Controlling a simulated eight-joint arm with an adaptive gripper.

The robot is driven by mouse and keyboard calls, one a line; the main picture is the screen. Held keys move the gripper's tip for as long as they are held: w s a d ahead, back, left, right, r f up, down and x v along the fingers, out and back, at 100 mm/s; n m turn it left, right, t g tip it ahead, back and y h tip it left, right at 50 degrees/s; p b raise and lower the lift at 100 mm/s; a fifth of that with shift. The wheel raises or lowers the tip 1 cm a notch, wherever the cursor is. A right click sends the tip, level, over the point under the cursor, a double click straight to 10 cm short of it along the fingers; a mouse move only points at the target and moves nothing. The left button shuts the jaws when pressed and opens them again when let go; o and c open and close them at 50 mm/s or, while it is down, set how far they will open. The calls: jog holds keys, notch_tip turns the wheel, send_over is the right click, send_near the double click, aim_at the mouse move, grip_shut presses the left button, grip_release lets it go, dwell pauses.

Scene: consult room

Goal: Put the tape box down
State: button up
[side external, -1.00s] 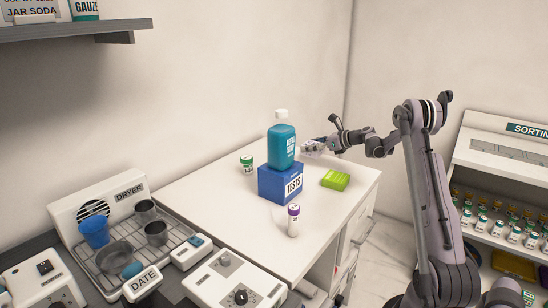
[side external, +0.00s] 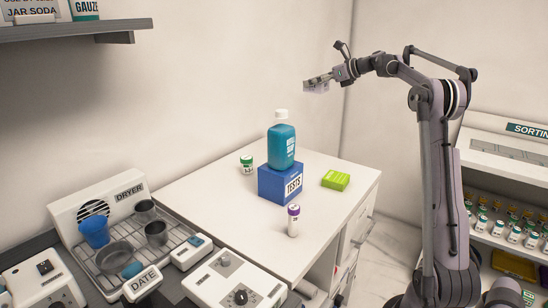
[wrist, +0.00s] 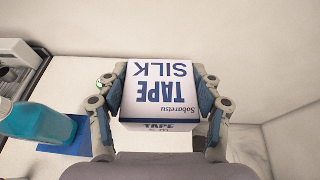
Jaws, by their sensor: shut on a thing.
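The tape box (wrist: 160,90) is white with blue "TAPE SILK" print, upside down in the wrist view. My gripper (wrist: 160,92) is shut on it, with a finger pressed to each side. In the side view my gripper (side external: 316,84) holds the box (side external: 314,87) high above the white counter (side external: 225,185), near the back wall. The box looks small and pale there, and nothing touches it from below.
A teal bottle (side external: 281,147) stands on the blue TESTS box (side external: 272,181). A green box (side external: 336,180), a green-capped vial (side external: 247,164) and a purple-capped vial (side external: 293,221) are on the counter. The drying rack (side external: 112,270) is at left. The counter's back has free room.

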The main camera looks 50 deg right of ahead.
notch_tip(320, 180, up, 8)
jog(key=shift+f, duration=0.15)
jog(key=w+a+f, duration=0.2)
jog(key=w+a, duration=0.4)
jog(key=a, duration=0.4)
jog(key=r, duration=0.2)
send_over(213, 206)
jog(key=shift+m+h, duration=0.3)
jog(key=shift+h, duration=0.1)
jog(key=shift+f, duration=18.1)
jog(key=shift+f, duration=0.1)
jog(key=o, duration=1.1)
jog(key=shift+o, duration=0.2)
